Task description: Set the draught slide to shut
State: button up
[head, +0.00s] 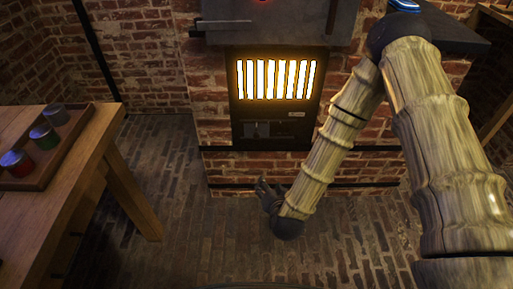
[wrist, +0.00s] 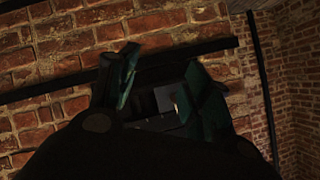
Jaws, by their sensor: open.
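The draught slide (head: 262,130) appears to be the dark metal piece in the lower part of the stove front, under the glowing grate. It is small and dark, and I cannot tell its setting. My gripper (head: 266,188) hangs low in front of the brick base, below the slide and apart from it. In the wrist view its two dark fingers (wrist: 160,88) stand apart, with brick wall behind them. Pale and grey patches show between the fingers, and I cannot tell what they are. The slide is not clearly visible in the wrist view.
The lit grate (head: 277,80) glows in the brick stove, with a small pale label (head: 296,114) below it. A wooden table (head: 100,150) at left bears a tray (head: 88,135) with several jars. The brick floor (head: 190,215) between table and stove is clear.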

jog(key=w+a+m+t+b, duration=0.2)
jog(key=w+a+t+b, duration=0.1)
jog(key=w+b, duration=0.3)
jog(key=m+t+h+b, duration=0.2)
jog(key=m+t+b, duration=0.1)
jog(key=b, duration=0.2)
send_near(257, 138)
jog(key=w+b, duration=0.3)
jog(key=w, duration=0.8)
jog(key=shift+w+a+r, duration=0.1)
jog(key=shift+a, duration=0.05)
jog(key=shift+c, duration=0.2)
grip_shut()
